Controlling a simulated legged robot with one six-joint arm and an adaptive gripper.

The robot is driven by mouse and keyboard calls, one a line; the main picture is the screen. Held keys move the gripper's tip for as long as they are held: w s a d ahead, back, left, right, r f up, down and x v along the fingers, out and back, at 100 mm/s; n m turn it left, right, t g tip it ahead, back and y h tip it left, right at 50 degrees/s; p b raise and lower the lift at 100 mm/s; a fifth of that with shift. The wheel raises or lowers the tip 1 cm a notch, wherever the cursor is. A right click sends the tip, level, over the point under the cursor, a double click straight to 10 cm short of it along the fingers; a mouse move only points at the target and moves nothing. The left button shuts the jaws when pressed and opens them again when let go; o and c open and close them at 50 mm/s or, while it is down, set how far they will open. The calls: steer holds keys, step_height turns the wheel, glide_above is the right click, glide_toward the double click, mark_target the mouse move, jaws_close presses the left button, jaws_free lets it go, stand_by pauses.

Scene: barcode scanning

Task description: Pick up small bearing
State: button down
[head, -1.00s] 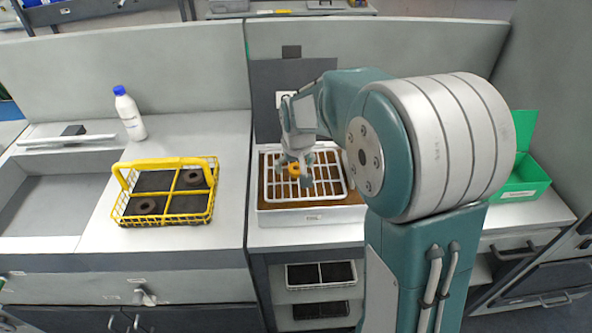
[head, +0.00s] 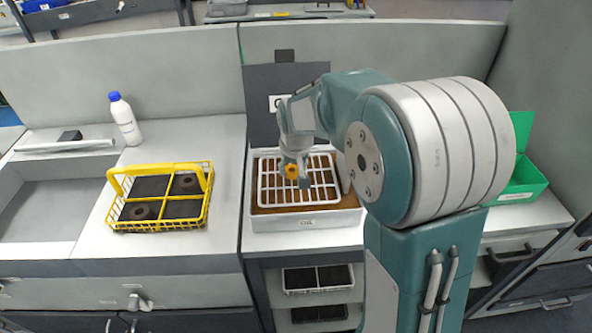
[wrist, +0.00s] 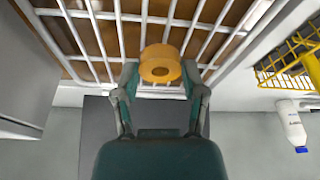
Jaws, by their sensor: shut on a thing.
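The small bearing is an orange-yellow ring (head: 291,171), seen between my fingers over the white rack in the head view. In the wrist view the bearing (wrist: 160,64) shows its round hole, with a finger on each side of it. My gripper (head: 294,168) is shut on it; it also shows in the wrist view (wrist: 160,78). The white wire rack (head: 325,184) lies over a white tray (head: 306,219) with a brown bottom. I cannot tell the exact gap between the bearing and the rack.
A yellow wire basket (head: 207,206) with dark rings in its compartments stands to the left. A white bottle with a blue cap (head: 125,121) stands behind it. A green bin (head: 522,182) is at the right. The counter between basket and tray is clear.

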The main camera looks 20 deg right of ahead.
steer(key=r, duration=0.2)
steer(key=shift+a+r, duration=0.25)
steer(key=shift+r, duration=0.1)
steer(key=s+d+r, duration=0.1)
steer(key=s+r, duration=0.8)
steer(key=s, duration=0.5)
steer(key=shift+d+r, duration=0.15)
steer(key=shift+r, duration=0.05)
